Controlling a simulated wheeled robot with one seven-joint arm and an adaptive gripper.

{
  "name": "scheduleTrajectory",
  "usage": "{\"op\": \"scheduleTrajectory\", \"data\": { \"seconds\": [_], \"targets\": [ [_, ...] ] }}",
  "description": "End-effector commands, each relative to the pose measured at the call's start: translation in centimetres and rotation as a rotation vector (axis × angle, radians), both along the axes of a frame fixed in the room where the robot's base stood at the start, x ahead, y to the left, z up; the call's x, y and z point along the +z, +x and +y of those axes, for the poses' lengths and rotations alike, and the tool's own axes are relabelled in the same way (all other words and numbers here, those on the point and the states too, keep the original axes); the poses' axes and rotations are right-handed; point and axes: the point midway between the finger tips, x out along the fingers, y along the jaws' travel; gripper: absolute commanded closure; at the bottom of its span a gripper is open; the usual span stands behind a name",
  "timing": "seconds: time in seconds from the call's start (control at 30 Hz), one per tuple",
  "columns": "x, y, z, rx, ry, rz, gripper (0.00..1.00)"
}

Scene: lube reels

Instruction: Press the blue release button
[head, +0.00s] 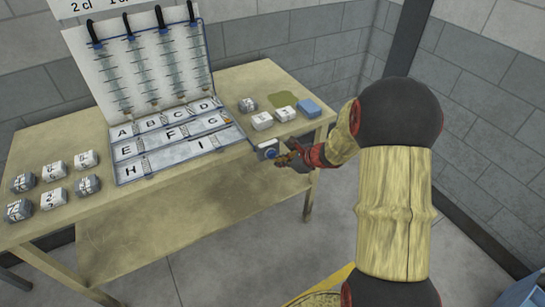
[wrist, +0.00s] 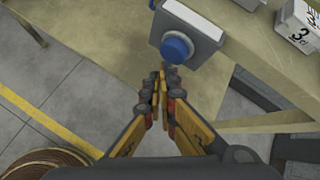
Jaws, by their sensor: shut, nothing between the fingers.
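The blue release button (head: 271,153) is a round knob on the front of a small grey box (head: 262,144) at the table's front edge, right of the lettered tray. In the wrist view the blue button (wrist: 176,49) sticks out from the pale box (wrist: 200,22), near the top middle. My gripper (head: 285,159) is just right of the button in the head view. In the wrist view my gripper (wrist: 160,76) is shut and empty, its fingertips close to the button and just below it in the picture. I cannot tell whether they touch it.
The wooden table (head: 75,220) holds a tray (head: 128,170) with lettered compartments and an upright board (head: 150,70). Several labelled blocks lie at the left. A few more blocks and a blue block (head: 309,108) lie at the right.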

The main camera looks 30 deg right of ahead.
Motion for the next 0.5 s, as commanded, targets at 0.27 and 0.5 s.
{"op": "scheduleTrajectory", "data": {
  "seconds": [0.27,0.5],
  "targets": [
    [0.0,-0.2,0.0,0.0,0.0,0.0,1.0],
    [-0.1,-1.3,-0.2,-0.002,0.0,0.001,1.0]
  ]
}}
